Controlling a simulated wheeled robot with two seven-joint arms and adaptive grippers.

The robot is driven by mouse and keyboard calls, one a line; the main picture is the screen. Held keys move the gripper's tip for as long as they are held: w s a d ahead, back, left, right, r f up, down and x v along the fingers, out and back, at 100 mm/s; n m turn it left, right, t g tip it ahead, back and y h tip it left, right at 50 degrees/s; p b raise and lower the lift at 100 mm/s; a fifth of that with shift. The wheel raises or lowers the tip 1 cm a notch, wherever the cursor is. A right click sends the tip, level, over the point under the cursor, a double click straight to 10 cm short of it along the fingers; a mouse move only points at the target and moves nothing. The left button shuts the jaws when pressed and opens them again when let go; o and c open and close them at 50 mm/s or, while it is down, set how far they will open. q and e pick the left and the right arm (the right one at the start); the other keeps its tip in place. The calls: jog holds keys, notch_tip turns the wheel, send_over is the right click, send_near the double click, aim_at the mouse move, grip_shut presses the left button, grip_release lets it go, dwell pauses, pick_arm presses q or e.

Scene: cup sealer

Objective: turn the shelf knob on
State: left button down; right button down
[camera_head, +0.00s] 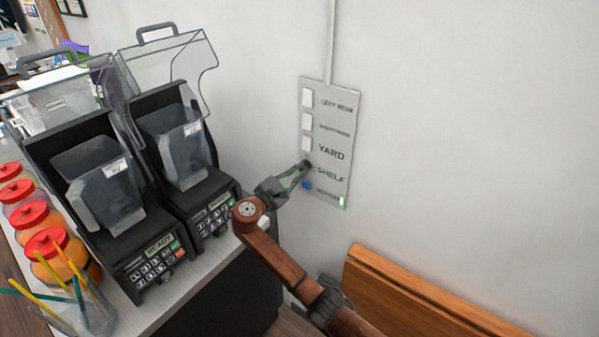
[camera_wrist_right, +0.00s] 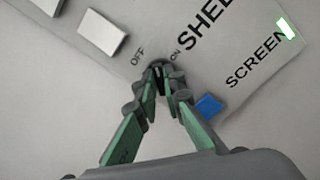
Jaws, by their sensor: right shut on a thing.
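A grey switch panel (camera_head: 337,118) is mounted on the white wall, with labels including YARD, SHELF and SCREEN. My right gripper (camera_head: 306,165) reaches the panel at the SHELF row. In the right wrist view its fingertips (camera_wrist_right: 158,72) are closed together on the small dark shelf knob (camera_wrist_right: 157,66), between the printed words OFF and ON. The fingers hide most of the knob, so I cannot tell its exact angle. My left gripper is in neither view.
White switches (camera_head: 307,97) sit in the rows above, and a blue switch (camera_wrist_right: 209,106) is close beside the fingers. Two blenders (camera_head: 186,150) and red-lidded jars (camera_head: 45,243) stand on the counter to the left. A wooden bench back (camera_head: 420,300) is below right.

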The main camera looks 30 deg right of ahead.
jog(key=shift+f+m+b, duration=0.15)
jog(key=shift+m+b, duration=1.3)
jog(key=shift+m, duration=1.1)
jog(key=shift+f+m+b, duration=0.1)
jog(key=shift+m+b, duration=1.35)
jog(key=shift+m, duration=1.4)
jog(key=c, duration=2)
grip_release()
jog(key=shift+c, duration=0.2)
jog(key=shift+s, duration=0.1)
jog(key=v, duration=1.2)
